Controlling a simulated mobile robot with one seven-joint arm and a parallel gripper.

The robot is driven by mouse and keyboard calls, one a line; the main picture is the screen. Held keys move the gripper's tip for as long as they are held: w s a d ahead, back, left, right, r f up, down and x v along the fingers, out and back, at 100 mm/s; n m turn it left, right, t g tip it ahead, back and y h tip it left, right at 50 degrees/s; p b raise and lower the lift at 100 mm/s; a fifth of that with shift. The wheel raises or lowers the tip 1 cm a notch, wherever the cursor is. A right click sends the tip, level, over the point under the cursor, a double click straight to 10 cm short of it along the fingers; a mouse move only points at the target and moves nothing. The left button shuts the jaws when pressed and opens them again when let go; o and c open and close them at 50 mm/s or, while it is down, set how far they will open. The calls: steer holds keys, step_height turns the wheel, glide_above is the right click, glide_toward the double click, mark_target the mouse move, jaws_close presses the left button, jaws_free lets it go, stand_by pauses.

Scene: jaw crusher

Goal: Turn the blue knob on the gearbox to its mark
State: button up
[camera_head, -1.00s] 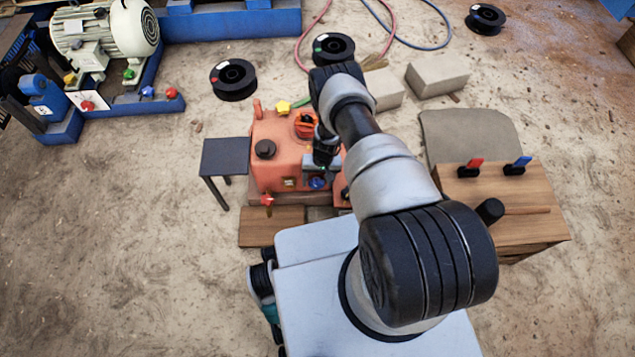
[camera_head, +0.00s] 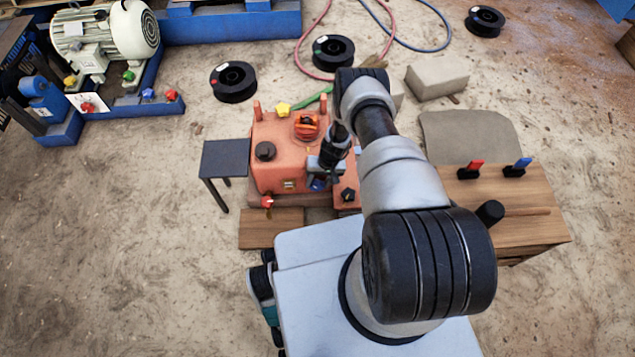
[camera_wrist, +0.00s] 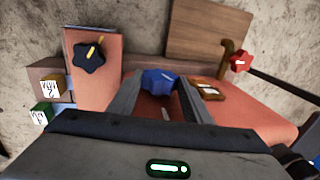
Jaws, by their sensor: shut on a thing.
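The orange gearbox (camera_head: 281,150) stands in the middle of the head view. The blue knob (camera_head: 317,184) is on its front face, partly covered by my gripper (camera_head: 320,172). In the wrist view the blue knob (camera_wrist: 159,80) sits between the two fingers of my gripper (camera_wrist: 158,92), which is shut on it. A pale line shows on the orange face just below the knob in the wrist view. Where the knob's own pointer lies is not clear.
A black knob (camera_wrist: 90,55) with a yellow line is on an orange block beside the gearbox. A red knob (camera_head: 267,201) is at the gearbox's lower left. A small dark table (camera_head: 225,157) stands left, a wooden table (camera_head: 510,205) right. Bare ground lies around.

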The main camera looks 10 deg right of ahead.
steer(key=shift+s+d+f+t+y, duration=0.15)
steer(key=shift+d+t+y, duration=0.1)
steer(key=shift+y, duration=0.8)
steer(key=shift+w+d+f+t+y, duration=0.1)
steer(key=shift+d+t+y, duration=0.15)
steer(key=shift+y, duration=0.8)
steer(key=o, duration=1.1)
steer(key=shift+c, duration=0.2)
steer(key=shift+r, duration=0.1)
steer(key=p+v, duration=0.5)
steer(key=v, duration=1.2)
steer(key=shift+d, duration=0.45)
